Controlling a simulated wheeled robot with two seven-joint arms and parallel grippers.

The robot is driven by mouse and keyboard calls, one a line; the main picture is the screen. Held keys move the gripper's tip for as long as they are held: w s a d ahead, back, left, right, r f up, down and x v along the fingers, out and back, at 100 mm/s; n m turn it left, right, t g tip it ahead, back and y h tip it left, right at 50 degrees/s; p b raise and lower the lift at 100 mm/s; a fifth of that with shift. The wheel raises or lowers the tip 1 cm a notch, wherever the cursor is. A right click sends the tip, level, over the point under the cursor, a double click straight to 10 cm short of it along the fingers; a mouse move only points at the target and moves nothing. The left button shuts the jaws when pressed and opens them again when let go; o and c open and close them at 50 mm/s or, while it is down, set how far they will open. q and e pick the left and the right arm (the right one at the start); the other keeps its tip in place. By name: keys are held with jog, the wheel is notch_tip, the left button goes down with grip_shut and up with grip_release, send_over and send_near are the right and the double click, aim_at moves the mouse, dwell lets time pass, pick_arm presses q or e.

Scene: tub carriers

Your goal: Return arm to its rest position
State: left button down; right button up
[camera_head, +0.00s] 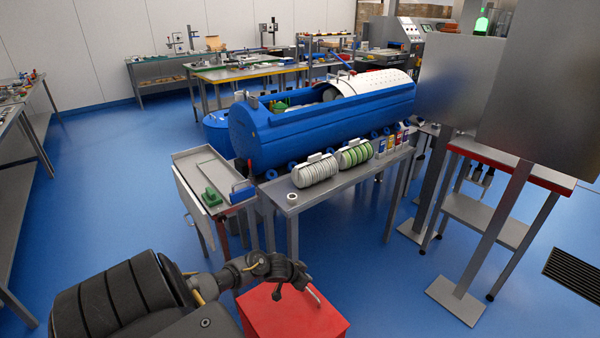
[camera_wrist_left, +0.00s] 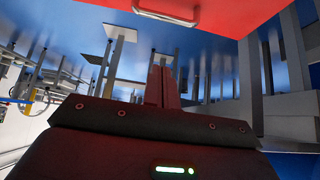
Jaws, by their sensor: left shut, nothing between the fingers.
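My left arm comes in at the lower left of the head view and reaches to the right. My left gripper (camera_head: 303,286) shows small and dark at its end, over or near the red box (camera_head: 290,320); I cannot tell the gap between them. In the left wrist view the fingers of my left gripper (camera_wrist_left: 162,84) are together with nothing between them. The red box (camera_wrist_left: 215,12) with a pale handle (camera_wrist_left: 165,14) shows at the top of that tilted view, apart from the fingers. My right gripper is in neither view.
A blue tub (camera_head: 320,124) lies beyond a grey table (camera_head: 328,186) holding round plate racks and small cans. A small grey cart (camera_head: 205,160) with a green item stands to its left. A metal stand (camera_head: 505,225) is at the right.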

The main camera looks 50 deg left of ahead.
pick_arm(q)
jog(key=shift+v, duration=2.55)
jog(key=shift+w+r, duration=0.1)
jog(key=shift+w, duration=0.1)
